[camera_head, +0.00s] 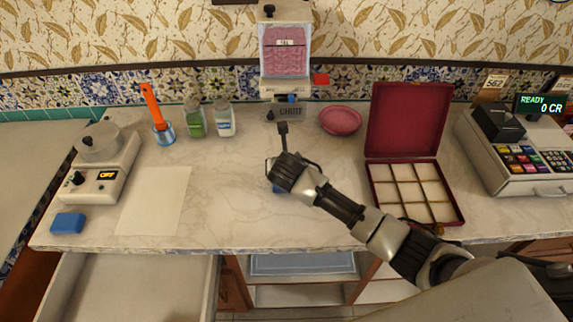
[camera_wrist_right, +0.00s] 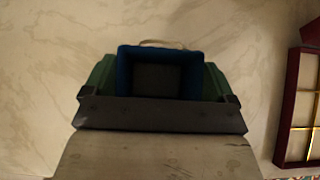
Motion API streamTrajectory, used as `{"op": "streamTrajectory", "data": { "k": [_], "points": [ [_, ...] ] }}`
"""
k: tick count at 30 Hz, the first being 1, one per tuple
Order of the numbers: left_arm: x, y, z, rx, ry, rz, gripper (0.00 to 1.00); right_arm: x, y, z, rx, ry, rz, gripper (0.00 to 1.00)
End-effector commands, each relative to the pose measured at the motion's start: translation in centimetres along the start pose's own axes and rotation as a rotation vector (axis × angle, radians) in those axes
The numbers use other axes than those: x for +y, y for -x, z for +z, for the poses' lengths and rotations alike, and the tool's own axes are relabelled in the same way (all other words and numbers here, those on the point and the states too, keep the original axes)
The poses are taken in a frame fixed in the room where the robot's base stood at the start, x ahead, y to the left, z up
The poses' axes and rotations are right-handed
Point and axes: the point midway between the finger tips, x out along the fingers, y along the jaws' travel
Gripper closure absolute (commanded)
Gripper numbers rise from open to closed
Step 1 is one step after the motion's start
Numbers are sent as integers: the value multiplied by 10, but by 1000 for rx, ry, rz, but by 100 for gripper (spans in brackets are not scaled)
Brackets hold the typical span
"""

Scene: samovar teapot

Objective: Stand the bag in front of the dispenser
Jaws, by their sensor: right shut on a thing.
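The dispenser (camera_head: 285,62) stands at the back of the counter against the tiles, with pink contents behind its window and a chute label at its foot. My right gripper (camera_head: 281,180) is over the counter in front of it. In the right wrist view its green-padded fingers (camera_wrist_right: 158,84) are shut on the sides of a blue open-topped bag (camera_wrist_right: 158,52), which looks upright with a dark inside. In the head view only a sliver of blue bag (camera_head: 278,189) shows below the gripper. Whether the bag touches the counter is hard to tell. My left gripper is out of view.
Jars (camera_head: 195,119), a scale (camera_head: 103,160), white paper (camera_head: 154,200) and a blue block (camera_head: 68,223) are left. A register (camera_head: 520,150) is far right.

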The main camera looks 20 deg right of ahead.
Motion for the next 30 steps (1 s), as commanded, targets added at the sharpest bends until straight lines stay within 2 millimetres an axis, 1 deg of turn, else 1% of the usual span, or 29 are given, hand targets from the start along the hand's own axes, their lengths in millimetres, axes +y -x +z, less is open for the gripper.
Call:
{"op": "streamTrajectory", "data": {
  "k": [10, 11, 13, 14, 20, 23, 26, 30],
  "points": [
    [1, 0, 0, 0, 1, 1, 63, 0, -2, -2, -1, 0, 0, 47],
    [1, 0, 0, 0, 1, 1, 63, 0, -2, -3, 0, -1, 0, 12],
    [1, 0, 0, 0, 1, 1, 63, 0, -2, -2, -1, -1, 1, 1],
    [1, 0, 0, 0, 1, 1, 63, 0, -2, -2, -1, -1, 1, 0],
    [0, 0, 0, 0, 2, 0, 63, 0, -2, -2, -1, -1, 1, 0],
    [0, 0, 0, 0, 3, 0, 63, 0, 2, 0, -1, -1, 1, 0],
    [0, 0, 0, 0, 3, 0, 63, 1, 12, 0, -2, 0, 3, 0],
    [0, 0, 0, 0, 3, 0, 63, 0, 36, -1, -3, 0, 3, 0]
  ]
}}
